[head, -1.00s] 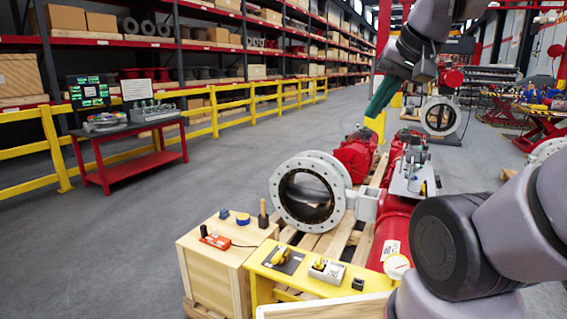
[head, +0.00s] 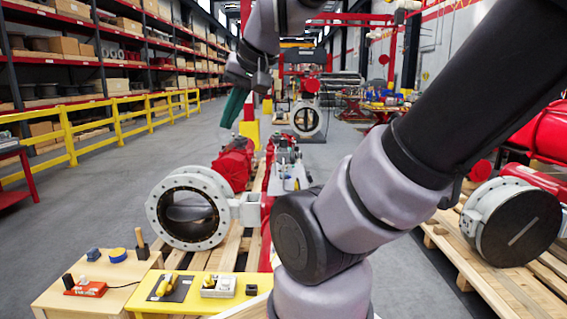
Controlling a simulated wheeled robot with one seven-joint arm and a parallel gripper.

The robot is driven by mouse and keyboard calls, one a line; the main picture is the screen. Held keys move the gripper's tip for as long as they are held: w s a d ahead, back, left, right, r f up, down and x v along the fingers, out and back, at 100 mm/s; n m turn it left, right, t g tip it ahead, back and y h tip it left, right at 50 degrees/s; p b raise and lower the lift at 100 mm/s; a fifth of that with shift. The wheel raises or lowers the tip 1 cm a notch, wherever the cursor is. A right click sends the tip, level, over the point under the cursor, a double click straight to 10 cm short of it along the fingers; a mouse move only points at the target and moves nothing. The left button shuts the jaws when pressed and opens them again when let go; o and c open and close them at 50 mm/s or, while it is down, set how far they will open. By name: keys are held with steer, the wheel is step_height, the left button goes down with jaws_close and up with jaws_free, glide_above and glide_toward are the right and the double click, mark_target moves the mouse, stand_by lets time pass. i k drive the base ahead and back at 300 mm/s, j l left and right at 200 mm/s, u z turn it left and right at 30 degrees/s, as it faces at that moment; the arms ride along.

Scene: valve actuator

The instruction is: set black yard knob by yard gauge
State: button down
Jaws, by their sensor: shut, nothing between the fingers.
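My gripper (head: 248,78) hangs at upper centre left in the head view, above and beyond the near valve (head: 190,207), and looks shut. It is small and dark, and its fingertips are hard to make out. A teal bar (head: 233,105) shows just below it; I cannot tell whether it belongs to it. A small black block (head: 252,289) sits at the right of the yellow bench (head: 205,305); I cannot tell whether it is the black yard knob. No gauge is clearly visible; my arm covers the area right of the bench.
The bench also holds a black plate with yellow parts (head: 172,286) and a pale box (head: 217,285). Another valve (head: 512,222) lies right. The aisle at left is clear.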

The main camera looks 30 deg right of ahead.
mark_target(284, 142)
steer(key=z, duration=4.35)
steer(key=i+u, duration=0.2)
steer(key=i, duration=0.2)
steer(key=i+l+u, duration=0.2)
steer(key=i, duration=0.15)
steer(key=i+l+u, duration=0.2)
steer(key=i, duration=0.2)
steer(key=i+j+u, duration=0.3)
steer(key=u, duration=0.15)
steer(key=i+j+u, duration=0.15)
steer(key=i+u, duration=1)
steer(key=u, duration=0.2)
steer(key=i+l+u, duration=0.3)
steer(key=u, duration=0.15)
steer(key=i+j+u, duration=0.2)
steer(key=i+u, duration=0.15)
steer(key=i, duration=0.65)
steer(key=i+l+u, duration=0.1)
steer(key=i+u, duration=0.25)
steer(key=i, duration=0.6)
steer(key=i+u, duration=0.25)
steer(key=u, duration=0.15)
steer(key=i+l+u, duration=0.1)
steer(key=i+u, duration=0.15)
steer(key=u, duration=0.15)
steer(key=i+l+u, duration=0.15)
steer(key=u, duration=0.25)
steer(key=i+l, duration=0.05)
